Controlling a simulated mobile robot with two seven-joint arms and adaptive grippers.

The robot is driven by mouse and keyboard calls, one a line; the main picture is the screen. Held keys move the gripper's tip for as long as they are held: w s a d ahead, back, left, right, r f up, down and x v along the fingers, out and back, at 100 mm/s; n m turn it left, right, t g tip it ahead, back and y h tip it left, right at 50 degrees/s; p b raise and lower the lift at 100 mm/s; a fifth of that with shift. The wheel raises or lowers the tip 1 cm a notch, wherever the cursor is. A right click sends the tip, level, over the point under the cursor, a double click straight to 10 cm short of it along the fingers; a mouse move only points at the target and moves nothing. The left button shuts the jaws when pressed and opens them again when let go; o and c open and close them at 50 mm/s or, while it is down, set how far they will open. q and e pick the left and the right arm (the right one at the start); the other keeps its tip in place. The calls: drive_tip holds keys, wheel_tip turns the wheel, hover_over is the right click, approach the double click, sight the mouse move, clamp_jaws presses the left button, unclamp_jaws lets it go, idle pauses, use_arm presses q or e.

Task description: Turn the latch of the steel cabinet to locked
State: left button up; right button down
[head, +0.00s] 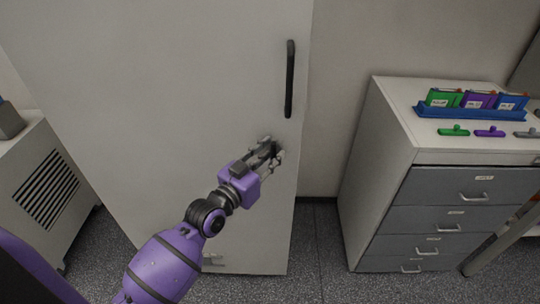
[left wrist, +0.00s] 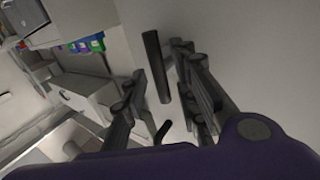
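The steel cabinet (head: 150,80) is a tall, pale grey door front with a long black vertical handle (head: 290,80). My left gripper (head: 272,149) is in front of the door, below the handle and near the door's right edge. In the left wrist view its fingers (left wrist: 160,66) are spread apart with nothing held. A short dark bar, seemingly the latch (left wrist: 163,131), shows tilted low between the fingers, and the long handle (left wrist: 155,66) shows above it. In the head view the latch is mostly hidden by the gripper; contact cannot be told. My right gripper is not in view.
A drawer cabinet (head: 380,160) stands to the right, with a blue rack (head: 470,113) of coloured packs and several small coloured pieces on top. A pale vented unit (head: 45,185) stands at the left. Bare floor (head: 322,240) lies between the cabinets.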

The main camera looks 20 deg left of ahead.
use_arm(q)
clamp_jaws()
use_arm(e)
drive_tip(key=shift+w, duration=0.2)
